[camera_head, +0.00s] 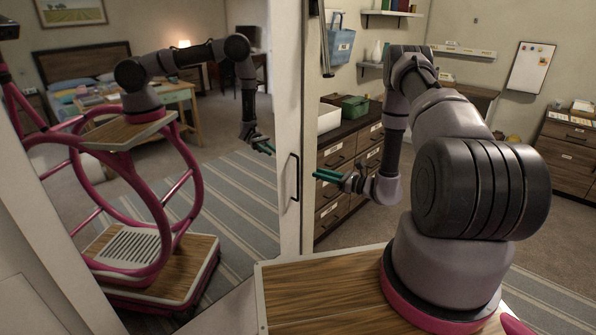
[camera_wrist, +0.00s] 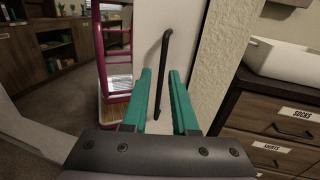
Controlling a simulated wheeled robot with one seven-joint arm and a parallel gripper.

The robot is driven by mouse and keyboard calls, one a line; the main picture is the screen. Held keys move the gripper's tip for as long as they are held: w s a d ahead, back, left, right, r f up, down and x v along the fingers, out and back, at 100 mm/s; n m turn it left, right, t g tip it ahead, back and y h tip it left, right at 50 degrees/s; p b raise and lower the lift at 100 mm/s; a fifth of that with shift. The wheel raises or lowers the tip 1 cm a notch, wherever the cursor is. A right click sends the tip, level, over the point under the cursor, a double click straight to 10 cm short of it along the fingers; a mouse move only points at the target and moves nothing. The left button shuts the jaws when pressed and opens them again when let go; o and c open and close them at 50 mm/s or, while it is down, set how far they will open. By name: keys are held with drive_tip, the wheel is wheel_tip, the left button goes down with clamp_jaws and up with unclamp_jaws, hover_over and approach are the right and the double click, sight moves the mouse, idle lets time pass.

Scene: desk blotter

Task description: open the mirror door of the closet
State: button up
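The closet's mirror door (camera_head: 232,185) fills the left of the head view and looks shut; its glass reflects my arm, my base and the room. A black vertical bar handle (camera_head: 294,178) sits on its pale right frame. My gripper (camera_head: 317,175), with teal fingers, is just right of the handle, apart from it and pointing toward it. In the wrist view the fingers (camera_wrist: 161,76) are parted with a clear gap. The handle (camera_wrist: 164,50) appears between and beyond the fingertips, its lower end seen through the gap. Nothing is held.
A dark dresser (camera_head: 345,158) with labelled drawers stands right of the door, close to my gripper; it also shows in the wrist view (camera_wrist: 270,128). A white bin (camera_head: 329,118) and green box (camera_head: 355,107) are on top. A textured wall edge (camera_wrist: 228,50) separates door and dresser.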

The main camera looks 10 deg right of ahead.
drive_tip(key=f+x, duration=0.1)
drive_tip(key=x, duration=0.9)
drive_tip(key=shift+w+f+m, duration=0.25)
drive_tip(key=shift+m, duration=0.05)
drive_tip(key=shift+d, duration=0.1)
clamp_jaws()
idle(1.0)
